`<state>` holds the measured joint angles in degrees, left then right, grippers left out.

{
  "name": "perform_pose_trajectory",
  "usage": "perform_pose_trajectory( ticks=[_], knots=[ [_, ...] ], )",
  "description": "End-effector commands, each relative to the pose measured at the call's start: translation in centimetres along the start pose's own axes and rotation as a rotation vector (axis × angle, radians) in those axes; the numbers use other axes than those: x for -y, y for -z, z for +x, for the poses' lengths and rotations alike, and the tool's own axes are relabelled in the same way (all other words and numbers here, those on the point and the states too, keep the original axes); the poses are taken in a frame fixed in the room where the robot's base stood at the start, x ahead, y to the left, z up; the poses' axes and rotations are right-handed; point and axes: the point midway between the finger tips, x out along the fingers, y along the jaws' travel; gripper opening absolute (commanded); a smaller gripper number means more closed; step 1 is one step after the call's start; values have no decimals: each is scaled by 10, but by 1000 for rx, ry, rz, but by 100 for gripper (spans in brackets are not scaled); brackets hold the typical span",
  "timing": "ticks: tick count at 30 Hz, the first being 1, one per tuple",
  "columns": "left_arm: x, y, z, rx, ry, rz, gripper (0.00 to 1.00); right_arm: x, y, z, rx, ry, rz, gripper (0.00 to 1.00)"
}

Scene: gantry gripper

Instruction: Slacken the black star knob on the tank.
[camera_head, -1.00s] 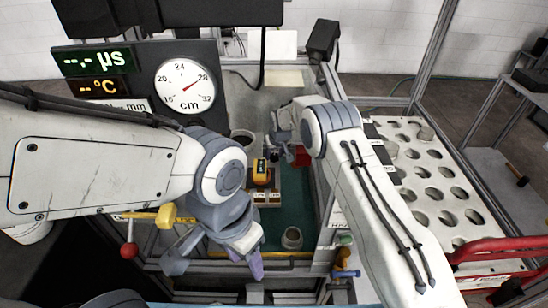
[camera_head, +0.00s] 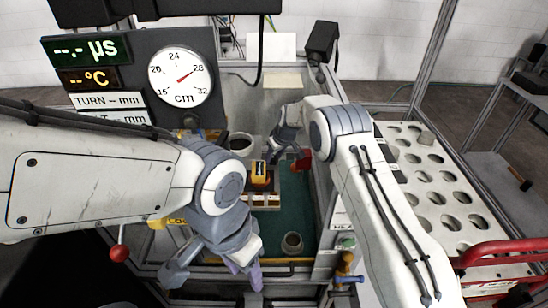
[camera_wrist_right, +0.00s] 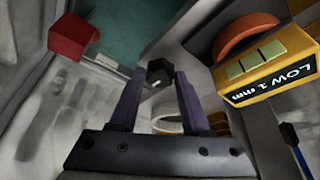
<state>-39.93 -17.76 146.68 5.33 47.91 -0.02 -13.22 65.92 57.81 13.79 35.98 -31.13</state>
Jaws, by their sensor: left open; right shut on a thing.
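The black star knob (camera_wrist_right: 160,72) shows in the right wrist view between the tips of my right gripper's two purple fingers (camera_wrist_right: 158,84). The right gripper is shut on it. In the head view my right gripper (camera_head: 276,150) reaches down into the tank (camera_head: 300,225) at its far part, and the knob cannot be made out there. My left gripper (camera_head: 212,274) is open and empty at the lower left, over the tank's near edge, with its fingers spread wide.
A yellow "LOW 1 mm" block (camera_wrist_right: 272,68) and a red block (camera_wrist_right: 74,37) flank the right gripper. A small cup (camera_head: 292,243) stands on the green tank floor. A dial panel (camera_head: 180,77) stands behind my left arm. A white rack with holes (camera_head: 430,175) lies right.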

Motion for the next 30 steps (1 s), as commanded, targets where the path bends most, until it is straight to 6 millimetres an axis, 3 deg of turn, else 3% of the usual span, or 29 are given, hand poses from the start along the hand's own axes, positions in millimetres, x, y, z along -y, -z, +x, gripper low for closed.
perform_pose_trajectory(
  ticks=[2,3,5,17,30],
  knots=[
    [0,0,0,0,0,0,50,0,1,-1,-2,-1,-2,0],
    [0,0,0,0,0,0,50,0,1,-1,-1,-1,-2,55],
    [0,0,0,0,0,0,50,0,1,-1,-1,-1,-2,76],
    [0,0,1,0,0,0,50,0,1,-5,-1,-1,0,76],
    [1,-1,17,0,0,0,50,0,0,-81,-3,-2,0,76]
  ],
)
